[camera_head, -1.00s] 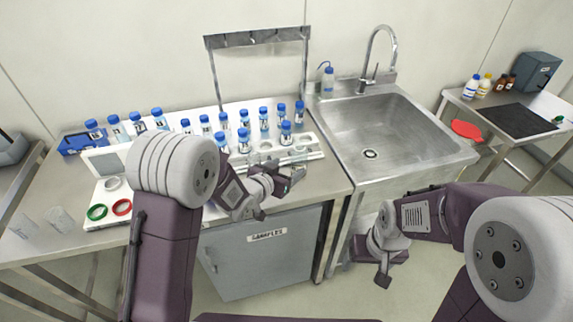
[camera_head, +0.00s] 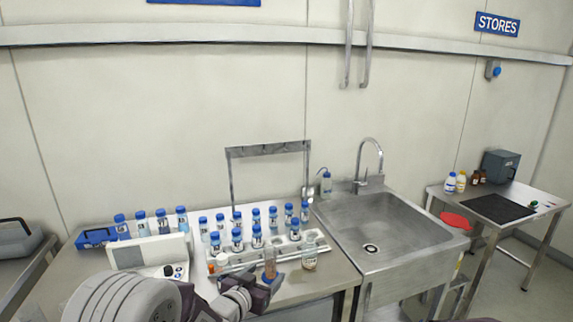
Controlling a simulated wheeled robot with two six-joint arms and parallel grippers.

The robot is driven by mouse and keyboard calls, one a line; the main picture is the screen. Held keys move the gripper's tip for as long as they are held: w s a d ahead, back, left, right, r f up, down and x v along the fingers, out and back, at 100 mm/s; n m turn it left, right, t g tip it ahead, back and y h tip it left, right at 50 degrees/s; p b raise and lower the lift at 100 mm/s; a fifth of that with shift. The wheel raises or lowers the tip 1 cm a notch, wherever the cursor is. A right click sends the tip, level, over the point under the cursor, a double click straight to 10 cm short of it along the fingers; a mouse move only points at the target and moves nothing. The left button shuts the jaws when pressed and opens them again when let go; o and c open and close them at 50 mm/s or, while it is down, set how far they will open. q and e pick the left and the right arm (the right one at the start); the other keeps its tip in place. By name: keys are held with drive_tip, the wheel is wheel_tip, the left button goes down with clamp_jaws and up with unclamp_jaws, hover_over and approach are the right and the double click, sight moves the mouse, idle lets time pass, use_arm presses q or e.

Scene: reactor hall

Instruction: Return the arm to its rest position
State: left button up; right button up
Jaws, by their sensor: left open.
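My left arm (camera_head: 125,298) comes in at the bottom left of the head view, with its pale round joint in front of the bench. My left gripper (camera_head: 262,291) is open, low at the front edge of the bench. A small tube with brownish contents (camera_head: 270,263) shows just behind the gripper; I cannot tell whether they touch. A clear jar (camera_head: 310,252) stands to the right of it. My right gripper is out of view.
Several blue-capped bottles (camera_head: 257,237) stand in a rack on the bench (camera_head: 330,277). A white device (camera_head: 147,252) and a blue rack (camera_head: 97,237) are at left. The sink (camera_head: 385,232) is at right, and beyond it a side table (camera_head: 520,196).

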use_arm(q)
drive_tip(key=s+a+f+n+g+y, duration=0.3)
drive_tip(key=s+a+y, duration=0.1)
drive_tip(key=s+a, duration=0.5)
drive_tip(key=s+a+f+g, duration=0.1)
drive_tip(key=s+f+g, duration=0.1)
drive_tip(key=s, duration=0.4)
drive_tip(key=s+f+n+g, duration=0.1)
drive_tip(key=s+f+g, duration=0.2)
drive_tip(key=s, duration=0.3)
drive_tip(key=s+a+f+g+y, duration=0.1)
drive_tip(key=s+f+g, duration=0.2)
drive_tip(key=s, duration=0.3)
drive_tip(key=shift+a+f+n+g, duration=0.25)
drive_tip(key=shift+a+n+g, duration=0.15)
drive_tip(key=shift+g, duration=0.3)
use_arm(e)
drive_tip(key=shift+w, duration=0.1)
